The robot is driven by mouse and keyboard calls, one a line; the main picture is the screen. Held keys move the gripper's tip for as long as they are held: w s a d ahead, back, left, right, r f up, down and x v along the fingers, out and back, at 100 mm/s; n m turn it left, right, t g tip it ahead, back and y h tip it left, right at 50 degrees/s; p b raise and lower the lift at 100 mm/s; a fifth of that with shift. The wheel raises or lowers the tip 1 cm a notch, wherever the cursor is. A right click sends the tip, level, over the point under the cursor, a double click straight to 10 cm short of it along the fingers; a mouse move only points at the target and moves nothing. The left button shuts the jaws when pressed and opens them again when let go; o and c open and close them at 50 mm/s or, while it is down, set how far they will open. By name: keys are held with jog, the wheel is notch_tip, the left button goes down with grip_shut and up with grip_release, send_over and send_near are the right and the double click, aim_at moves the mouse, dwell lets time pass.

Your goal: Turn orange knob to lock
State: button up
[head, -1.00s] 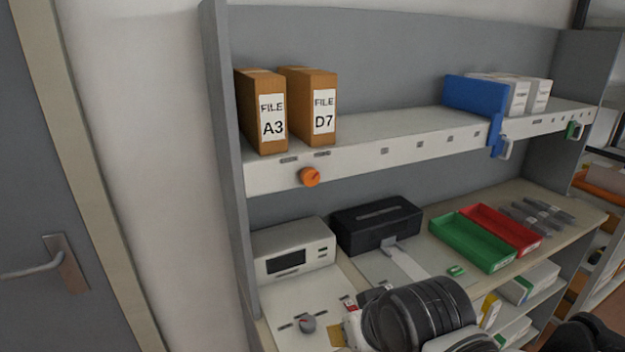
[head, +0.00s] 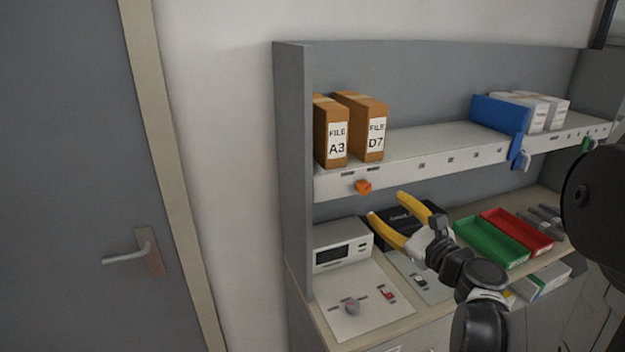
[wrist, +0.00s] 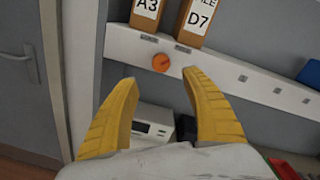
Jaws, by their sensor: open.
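The orange knob (head: 363,187) sits on the white front edge of the upper shelf (head: 430,167), below the file box marked D7. It also shows in the wrist view (wrist: 161,63), ahead of the fingertips and between their lines. A dark mark shows on its face there. My gripper (head: 384,206) has yellow fingers spread apart and empty. It is in front of the shelf, a little below and to the right of the knob in the head view. The fingers (wrist: 160,86) do not appear to touch the knob.
File boxes A3 (head: 331,135) and D7 (head: 362,130) stand above the knob. A grey device (head: 341,246) and a black box (head: 393,222) are on the bench below. Green (head: 490,245) and red (head: 520,232) trays lie to the right. A door (head: 70,180) is at left.

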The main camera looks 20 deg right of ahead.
aim_at(366, 189)
jog(key=w, duration=0.5)
jog(key=w+b, duration=0.1)
jog(key=w, duration=0.4)
jog(key=shift+w+a, duration=0.2)
jog(key=shift+w, duration=0.2)
jog(key=c, duration=1.2)
